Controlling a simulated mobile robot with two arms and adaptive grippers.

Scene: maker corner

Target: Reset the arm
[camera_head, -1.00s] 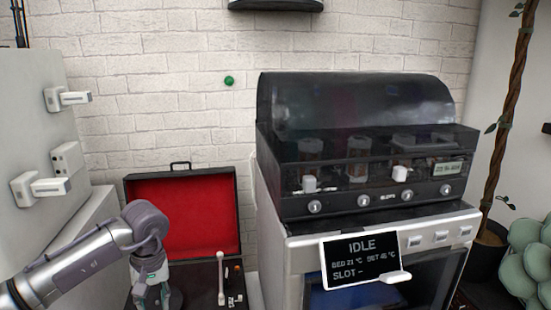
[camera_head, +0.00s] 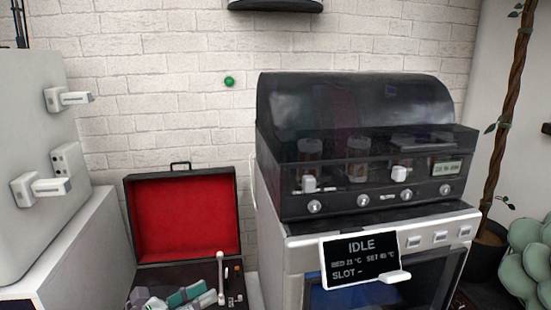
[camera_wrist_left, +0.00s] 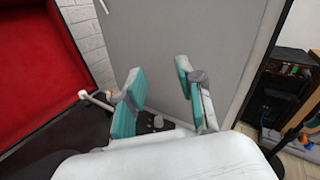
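My left gripper (camera_head: 176,300) shows at the bottom of the head view, in front of the open black case with the red lining (camera_head: 186,217). In the left wrist view its two teal-padded fingers (camera_wrist_left: 168,98) stand apart with nothing between them. A grey panel fills the view behind them. The case's red lining (camera_wrist_left: 40,70) and a white-tipped lever (camera_wrist_left: 95,97) show at the left there. The lever (camera_head: 221,278) also stands at the right of the case in the head view. My right gripper is not in view.
A machine (camera_head: 370,245) with a dark hood and a screen reading IDLE stands right of the case. A white cabinet with handles (camera_head: 68,99) is at the left. A plant (camera_head: 525,245) stands at far right. In the left wrist view a dark shelf unit (camera_wrist_left: 275,95) is at right.

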